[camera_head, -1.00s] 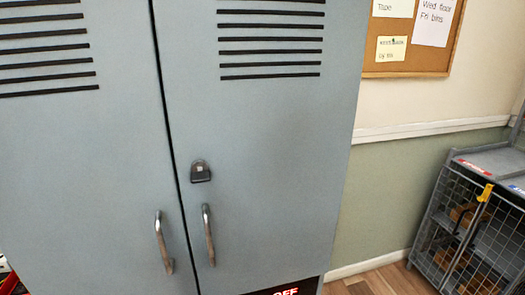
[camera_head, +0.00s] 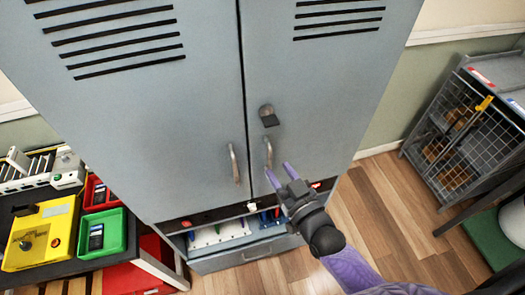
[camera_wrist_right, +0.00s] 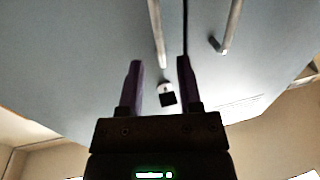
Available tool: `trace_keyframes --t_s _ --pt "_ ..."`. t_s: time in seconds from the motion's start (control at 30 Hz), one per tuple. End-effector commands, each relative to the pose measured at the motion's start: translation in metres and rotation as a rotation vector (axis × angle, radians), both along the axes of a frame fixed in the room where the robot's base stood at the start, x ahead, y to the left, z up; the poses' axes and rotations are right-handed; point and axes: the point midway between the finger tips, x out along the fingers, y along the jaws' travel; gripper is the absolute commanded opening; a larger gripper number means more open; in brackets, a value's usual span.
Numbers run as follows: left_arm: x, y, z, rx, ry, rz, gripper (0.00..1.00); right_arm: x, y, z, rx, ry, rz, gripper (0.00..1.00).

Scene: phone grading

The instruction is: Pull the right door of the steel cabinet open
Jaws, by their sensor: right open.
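The steel cabinet (camera_head: 200,110) is grey-blue, and both its doors are shut. The right door (camera_head: 325,90) has a vertical metal handle (camera_head: 268,153) beside the seam and a dark lock (camera_head: 268,116) above it. The left door's handle (camera_head: 233,163) is across the seam. My right gripper (camera_head: 280,175) is open and empty, just below the right door's handle in the head view. In the right wrist view, its fingers (camera_wrist_right: 160,75) point toward the doors, with the right door's handle (camera_wrist_right: 156,32) ahead of the gap between them. The handle looks apart from the fingers. My left gripper is not in view.
At left, a table holds a yellow box (camera_head: 40,235) and red and green trays (camera_head: 102,238). A mesh cage (camera_head: 462,130) stands at right; wooden floor (camera_head: 385,205) lies clear between.

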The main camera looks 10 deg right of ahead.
Motion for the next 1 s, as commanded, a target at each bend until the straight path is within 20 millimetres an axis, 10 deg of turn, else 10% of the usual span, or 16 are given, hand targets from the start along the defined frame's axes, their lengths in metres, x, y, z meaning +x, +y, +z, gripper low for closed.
trace_keyframes --t_s 0.23,0.6,0.8,1.0 --pt "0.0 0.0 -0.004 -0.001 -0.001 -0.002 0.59 0.041 0.01 -0.001 -0.001 0.001 0.0 0.45" --pt "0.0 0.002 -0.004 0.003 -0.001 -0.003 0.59 0.048 0.012 -0.001 -0.002 0.004 0.0 0.45" --pt "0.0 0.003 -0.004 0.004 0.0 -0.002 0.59 0.048 0.011 -0.001 -0.002 0.004 0.0 0.02" --pt "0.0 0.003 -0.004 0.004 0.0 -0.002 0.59 0.048 0.011 -0.001 -0.002 0.004 0.0 0.0"
